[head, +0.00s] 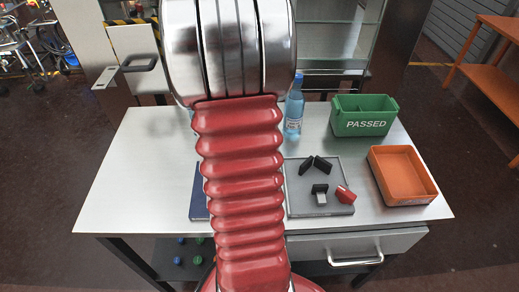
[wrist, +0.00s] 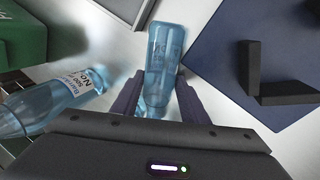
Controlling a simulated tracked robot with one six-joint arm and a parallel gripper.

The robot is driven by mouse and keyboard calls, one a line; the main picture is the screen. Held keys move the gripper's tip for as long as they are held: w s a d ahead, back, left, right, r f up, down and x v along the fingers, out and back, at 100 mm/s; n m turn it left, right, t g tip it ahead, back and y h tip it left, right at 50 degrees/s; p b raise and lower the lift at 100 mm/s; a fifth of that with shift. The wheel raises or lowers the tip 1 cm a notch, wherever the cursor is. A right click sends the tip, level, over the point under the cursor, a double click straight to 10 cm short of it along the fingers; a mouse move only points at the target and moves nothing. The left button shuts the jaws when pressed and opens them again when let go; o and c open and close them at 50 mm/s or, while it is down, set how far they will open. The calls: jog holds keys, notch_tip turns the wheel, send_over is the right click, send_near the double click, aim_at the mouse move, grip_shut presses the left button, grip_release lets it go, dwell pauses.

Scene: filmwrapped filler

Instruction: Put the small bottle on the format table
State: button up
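The small bottle (wrist: 165,48) is clear light blue and stands out between my gripper's fingers in the wrist view. My gripper (wrist: 159,92) has one dark finger on each side of it, very close to its walls. I cannot tell whether they press on it. In the head view my own arm hides the gripper and most of what lies behind it. A blue panel (wrist: 235,50) with black angled guides (wrist: 252,78) lies right of the bottle in the wrist view; its edge (head: 199,192) shows left of my arm in the head view. I cannot tell for sure which surface is the format table.
A larger labelled blue bottle (head: 294,112) is close by, also at left in the wrist view (wrist: 58,100). A green PASSED box (head: 363,116), an orange tray (head: 402,176) and a grey plate (head: 308,200) with black and red pieces occupy the right. The white table's left (head: 140,170) is clear.

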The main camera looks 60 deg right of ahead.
jog(key=c, duration=0.7)
notch_tip(320, 180, up, 18)
dwell(0.4)
dwell(0.5)
